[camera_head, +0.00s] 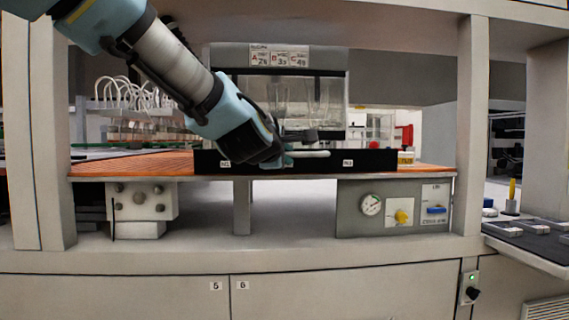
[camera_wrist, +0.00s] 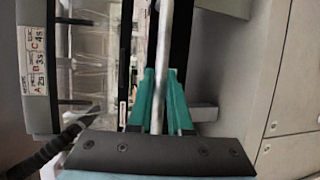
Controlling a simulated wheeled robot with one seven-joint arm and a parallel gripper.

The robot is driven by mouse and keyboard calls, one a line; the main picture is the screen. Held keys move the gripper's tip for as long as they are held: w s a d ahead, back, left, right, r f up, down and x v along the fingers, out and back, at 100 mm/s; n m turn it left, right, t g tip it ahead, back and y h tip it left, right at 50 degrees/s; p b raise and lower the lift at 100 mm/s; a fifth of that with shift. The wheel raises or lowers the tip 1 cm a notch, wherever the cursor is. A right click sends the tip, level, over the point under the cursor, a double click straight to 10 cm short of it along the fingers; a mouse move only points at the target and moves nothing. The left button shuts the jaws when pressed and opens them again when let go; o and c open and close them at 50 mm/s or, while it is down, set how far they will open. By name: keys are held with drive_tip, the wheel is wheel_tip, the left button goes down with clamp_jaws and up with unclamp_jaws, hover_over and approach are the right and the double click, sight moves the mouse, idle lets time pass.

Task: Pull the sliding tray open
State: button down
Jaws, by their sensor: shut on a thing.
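The sliding tray (camera_head: 372,161) shows as a long, low black front with small white labels, on the orange shelf in the head view. Its pale bar handle (camera_head: 312,153) runs level along the front. In the wrist view the handle (camera_wrist: 164,45) is a light bar running up the picture. My gripper (camera_head: 287,156) comes down from the upper left and is shut on the handle. In the wrist view its teal fingers (camera_wrist: 160,95) lie on both sides of the bar. My wrist hides part of the tray front.
A clear-walled unit with a label card (camera_head: 279,56) stands behind the tray. A gauge panel (camera_head: 393,209) and a pale block (camera_head: 138,208) hang below the shelf. Posts (camera_head: 469,120) stand at both sides. The space before the tray looks clear.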

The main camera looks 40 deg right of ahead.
drive_tip(key=shift+s+a+f, duration=0.2)
drive_tip(key=shift+s+a, duration=0.5)
drive_tip(key=shift+s, duration=0.2)
drive_tip(key=c, duration=1.1)
unclamp_jaws()
drive_tip(key=shift+s+a, duration=0.1)
drive_tip(key=shift+r, duration=0.15)
drive_tip(key=b+v, duration=0.2)
drive_tip(key=v, duration=0.8)
drive_tip(key=shift+s+a, duration=0.15)
drive_tip(key=shift+a, duration=0.2)
